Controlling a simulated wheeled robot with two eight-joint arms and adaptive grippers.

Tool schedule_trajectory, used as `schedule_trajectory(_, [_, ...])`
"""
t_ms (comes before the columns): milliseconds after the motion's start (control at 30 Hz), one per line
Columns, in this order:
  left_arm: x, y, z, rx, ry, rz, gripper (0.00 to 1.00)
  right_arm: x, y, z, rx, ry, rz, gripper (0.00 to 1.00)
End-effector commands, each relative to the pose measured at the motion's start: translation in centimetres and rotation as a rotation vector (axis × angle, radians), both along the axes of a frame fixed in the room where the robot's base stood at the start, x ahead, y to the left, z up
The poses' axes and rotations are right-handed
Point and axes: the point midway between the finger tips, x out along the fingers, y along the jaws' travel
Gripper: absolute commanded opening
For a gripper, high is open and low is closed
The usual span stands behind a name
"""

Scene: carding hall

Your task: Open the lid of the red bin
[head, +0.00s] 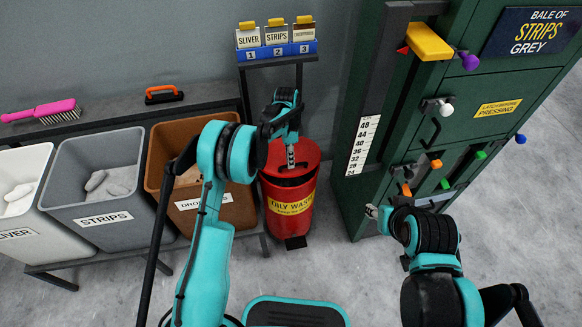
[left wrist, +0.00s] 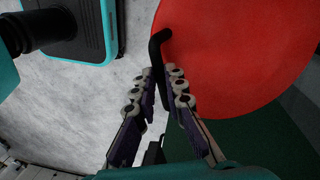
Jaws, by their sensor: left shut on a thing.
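The red bin (head: 289,208) stands on the floor near the middle of the head view, with a yellow "OILY WASTE" label. Its red lid (head: 279,154) shows a dark band under its front edge; I cannot tell how far it is raised. The lid also fills the upper right of the left wrist view (left wrist: 240,55). My left gripper (head: 291,155) is over the lid, shut on the black bent handle (left wrist: 156,50) at the lid's edge. My right gripper (head: 372,212) is apart from the bin, low beside the green press; its jaws are too small to read.
Brown (head: 222,207), grey (head: 96,210) and white (head: 24,225) bins stand in a row to the left. A small card stand (head: 277,52) rises behind the red bin. The green press (head: 465,130), with protruding knobs, stands to the right. Floor in front is partly clear.

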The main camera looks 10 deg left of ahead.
Motion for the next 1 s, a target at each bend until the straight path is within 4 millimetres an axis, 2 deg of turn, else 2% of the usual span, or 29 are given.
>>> schedule_trajectory(33, [1.0, 0.4, 1.2, 0.002, -0.015, 0.004, 0.0, 0.0, 0.0, 0.9, 0.0, 0.0, 0.0, 0.4])
schedule_trajectory(100, [1.8, 0.7, 2.3, 0.004, -0.015, 0.004, 0.0, 0.0, 0.0, 1.5, 0.0, 0.0, 0.0, 0.4])
schedule_trajectory(400, [4.9, 1.9, 5.8, 0.006, -0.015, 0.004, 0.0, 0.0, 0.0, 3.5, 0.0, 0.0, 0.0, 0.4])
schedule_trajectory(700, [6.5, 2.6, 6.9, 0.006, -0.014, 0.006, 0.0, 0.0, 0.0, 4.2, 0.0, 0.0, 0.0, 0.4])
schedule_trajectory(1000, [6.7, 2.7, 6.9, 0.006, -0.014, 0.006, 0.0, 0.0, 0.0, 4.2, 0.0, 0.0, 0.0, 0.4])
